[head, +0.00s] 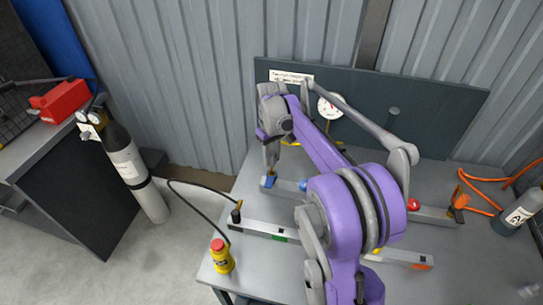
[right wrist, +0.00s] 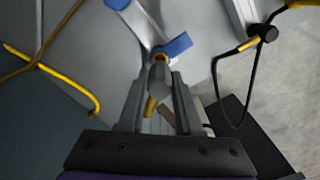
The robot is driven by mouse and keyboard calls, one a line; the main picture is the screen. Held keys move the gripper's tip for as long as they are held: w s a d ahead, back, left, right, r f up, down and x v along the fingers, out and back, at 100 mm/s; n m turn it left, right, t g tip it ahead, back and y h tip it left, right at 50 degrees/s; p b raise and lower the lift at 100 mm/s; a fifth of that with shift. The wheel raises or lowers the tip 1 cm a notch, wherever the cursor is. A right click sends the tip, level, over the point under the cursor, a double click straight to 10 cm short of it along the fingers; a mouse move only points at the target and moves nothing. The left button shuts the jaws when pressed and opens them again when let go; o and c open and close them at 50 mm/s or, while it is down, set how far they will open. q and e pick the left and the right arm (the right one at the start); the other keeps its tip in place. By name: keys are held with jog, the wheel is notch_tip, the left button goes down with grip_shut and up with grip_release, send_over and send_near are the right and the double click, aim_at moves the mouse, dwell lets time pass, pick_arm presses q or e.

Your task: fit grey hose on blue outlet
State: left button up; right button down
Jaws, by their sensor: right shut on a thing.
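My right gripper (right wrist: 158,82) is shut on a grey hose end (right wrist: 160,80), and a short orange piece shows below it between the fingers. The front of the hose end meets an orange ring beside the blue outlet (right wrist: 178,46) in the right wrist view. I cannot tell whether it is seated or only touching. In the head view, the right gripper (head: 271,165) points down just above the blue outlet (head: 268,181) at the left end of the rear rail. The rest of the grey hose is hard to make out. My left gripper is not in view.
A dark back panel (head: 440,105) with a gauge (head: 330,107) stands behind. Orange hoses (head: 485,190) lie at right.

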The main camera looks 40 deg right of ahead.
aim_at(272, 165)
jog(key=shift+f, duration=0.1)
dwell(0.6)
jog(key=shift+f+b, duration=0.65)
jog(key=shift+f, duration=0.45)
jog(key=shift+f+b, duration=0.45)
jog(key=shift+f, duration=0.4)
dwell(0.5)
jog(key=shift+s, duration=0.1)
jog(key=c, duration=0.5)
grip_release()
jog(key=shift+r, duration=0.15)
